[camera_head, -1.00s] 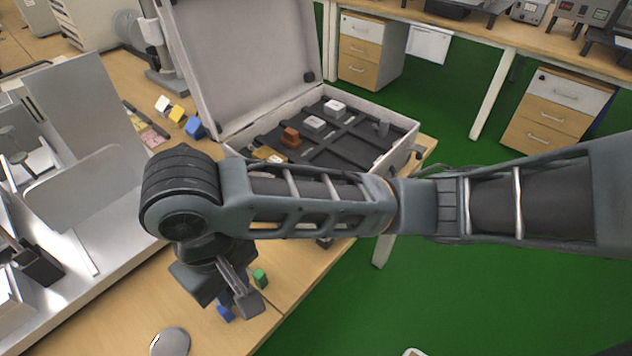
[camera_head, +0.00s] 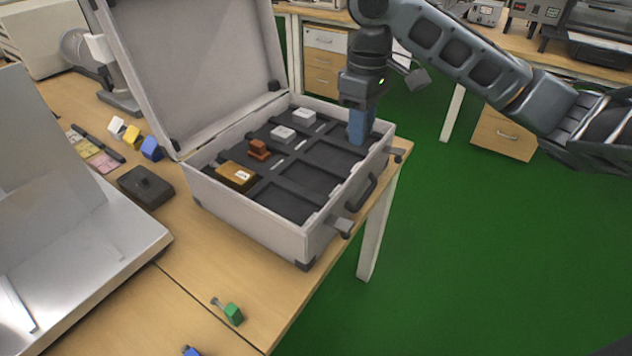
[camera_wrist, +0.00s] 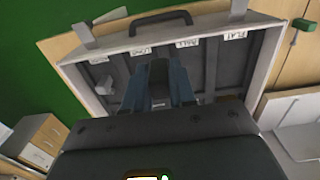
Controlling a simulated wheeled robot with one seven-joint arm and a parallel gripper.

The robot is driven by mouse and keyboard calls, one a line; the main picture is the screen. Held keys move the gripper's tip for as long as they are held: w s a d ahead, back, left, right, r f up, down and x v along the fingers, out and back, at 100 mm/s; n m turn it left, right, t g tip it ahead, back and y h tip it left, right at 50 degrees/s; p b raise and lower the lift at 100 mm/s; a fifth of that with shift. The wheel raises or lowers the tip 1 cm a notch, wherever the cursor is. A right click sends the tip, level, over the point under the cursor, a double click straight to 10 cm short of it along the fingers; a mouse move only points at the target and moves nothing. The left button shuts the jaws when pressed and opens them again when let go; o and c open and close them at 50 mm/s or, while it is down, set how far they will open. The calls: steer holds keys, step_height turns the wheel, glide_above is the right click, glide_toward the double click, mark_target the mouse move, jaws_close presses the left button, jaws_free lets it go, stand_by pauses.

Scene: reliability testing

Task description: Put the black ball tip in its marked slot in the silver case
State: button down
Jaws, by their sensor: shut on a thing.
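The open silver case (camera_head: 250,209) stands on the table, its dark interior divided into compartments. My gripper (camera_head: 356,138) reaches down into the case's back-right part, close to the handle-side wall. Its blue fingers are shut on the black ball tip, which is mostly hidden; a dark bit shows between the fingers (camera_wrist: 158,78) in the wrist view. White labels line the rim there; one (camera_wrist: 187,43) just right of the fingers seems to read BALL, another (camera_wrist: 234,35) FLAT. I cannot tell whether the tip touches the compartment floor.
A grey piece (camera_wrist: 104,86) sits in the case beside my fingers. White blocks (camera_head: 283,134), a brown piece (camera_head: 259,149) and an orange-brown box (camera_head: 236,175) occupy other compartments.

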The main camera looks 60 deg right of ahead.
steer(key=s+d, duration=0.1)
steer(key=d, duration=0.2)
glide_above(314, 181)
step_height(314, 181, down, 6)
steer(key=shift+s+d+r, duration=0.1)
steer(key=shift+f, duration=2.1)
steer(key=shift+f, duration=0.15)
steer(key=c, duration=1.2)
jaws_free()
step_height(314, 181, up, 12)
steer(key=shift+p, duration=0.35)
